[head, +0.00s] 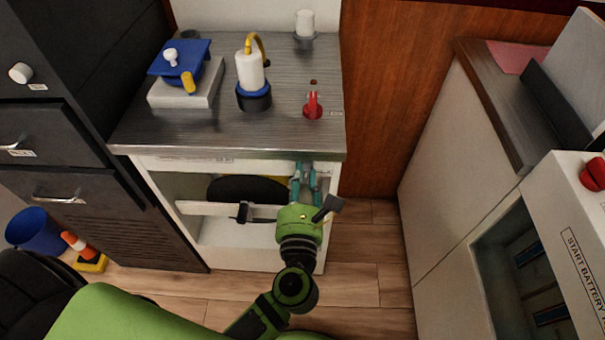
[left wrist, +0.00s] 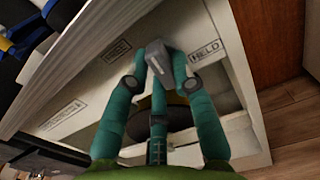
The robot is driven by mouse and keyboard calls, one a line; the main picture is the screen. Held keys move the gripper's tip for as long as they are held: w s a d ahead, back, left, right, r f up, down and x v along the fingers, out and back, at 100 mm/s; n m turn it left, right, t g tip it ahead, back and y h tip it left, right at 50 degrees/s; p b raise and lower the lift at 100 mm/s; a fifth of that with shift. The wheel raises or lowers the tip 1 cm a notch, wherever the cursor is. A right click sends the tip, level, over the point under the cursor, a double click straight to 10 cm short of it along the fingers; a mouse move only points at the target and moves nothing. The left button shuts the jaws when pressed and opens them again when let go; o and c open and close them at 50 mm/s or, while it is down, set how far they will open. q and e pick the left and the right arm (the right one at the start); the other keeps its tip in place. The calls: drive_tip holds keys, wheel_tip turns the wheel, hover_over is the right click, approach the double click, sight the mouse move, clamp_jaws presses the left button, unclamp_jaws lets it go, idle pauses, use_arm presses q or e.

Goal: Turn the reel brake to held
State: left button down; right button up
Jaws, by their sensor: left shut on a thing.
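My left gripper (head: 303,172) has teal fingers and reaches the front panel (head: 215,163) under the grey countertop. In the left wrist view its fingers (left wrist: 160,62) are shut on a grey block-like knob, the reel brake (left wrist: 167,50). The knob carries a pale line on its face. A HELD label (left wrist: 205,51) is on the panel to the right of the knob. Another label (left wrist: 117,50), too small to read, is to its left. In the head view the fingers mostly hide the knob. My right gripper is not in view.
On the countertop (head: 200,134) stand a blue-topped device (head: 180,65), a white-and-blue bottle (head: 252,78), a red knob (head: 313,106) and a white cup-like item (head: 304,24). Below the panel is an open bay with a black reel (head: 250,188). A white cabinet (head: 440,170) stands at right.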

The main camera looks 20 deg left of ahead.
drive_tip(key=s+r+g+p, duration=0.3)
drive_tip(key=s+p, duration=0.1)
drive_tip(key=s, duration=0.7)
use_arm(q)
drive_tip(key=m+p, duration=0.1)
drive_tip(key=m, duration=0.2)
drive_tip(key=m+p, duration=0.1)
drive_tip(key=m, duration=0.2)
drive_tip(key=r+m+p, duration=0.1)
drive_tip(key=m, duration=0.2)
drive_tip(key=shift+p, duration=0.4)
drive_tip(key=shift+m+p, duration=0.7)
drive_tip(key=shift+m, duration=0.3)
drive_tip(key=m+p, duration=0.2)
drive_tip(key=m, duration=0.1)
drive_tip(key=shift+d, duration=0.1)
drive_tip(key=shift+w+m+p, duration=0.1)
drive_tip(key=shift+m+p, duration=0.4)
drive_tip(key=shift+m, duration=0.4)
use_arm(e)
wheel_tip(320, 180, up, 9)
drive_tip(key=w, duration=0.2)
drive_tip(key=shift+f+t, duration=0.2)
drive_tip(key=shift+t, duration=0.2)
use_arm(q)
drive_tip(key=shift+m, duration=0.4)
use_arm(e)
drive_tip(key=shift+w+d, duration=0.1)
use_arm(q)
drive_tip(key=shift+f, duration=0.1)
